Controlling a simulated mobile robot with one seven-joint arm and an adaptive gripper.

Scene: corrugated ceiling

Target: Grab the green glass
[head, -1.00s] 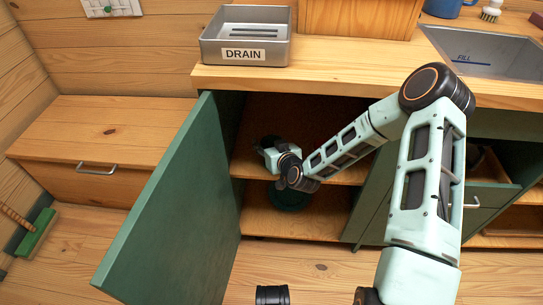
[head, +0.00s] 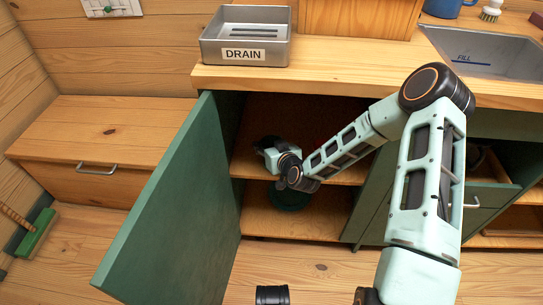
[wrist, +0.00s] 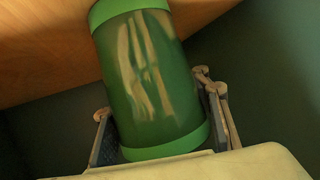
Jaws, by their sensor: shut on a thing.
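The green glass (wrist: 148,80) shows in the wrist view as a see-through green cylinder with brighter green bands at both ends. It looks tilted in the picture. My gripper (wrist: 160,130) is shut on it, with one finger on each side near its lower end. In the head view my gripper (head: 268,147) reaches into the open cabinet at the upper shelf level. It is dark there, and the glass cannot be made out in the head view.
The green cabinet door (head: 165,200) stands open left of my arm. The cabinet shelf (head: 340,172) lies under my wrist. A dark green round thing (head: 289,196) is on the lower level. A metal drain tray (head: 245,50) sits on the counter above.

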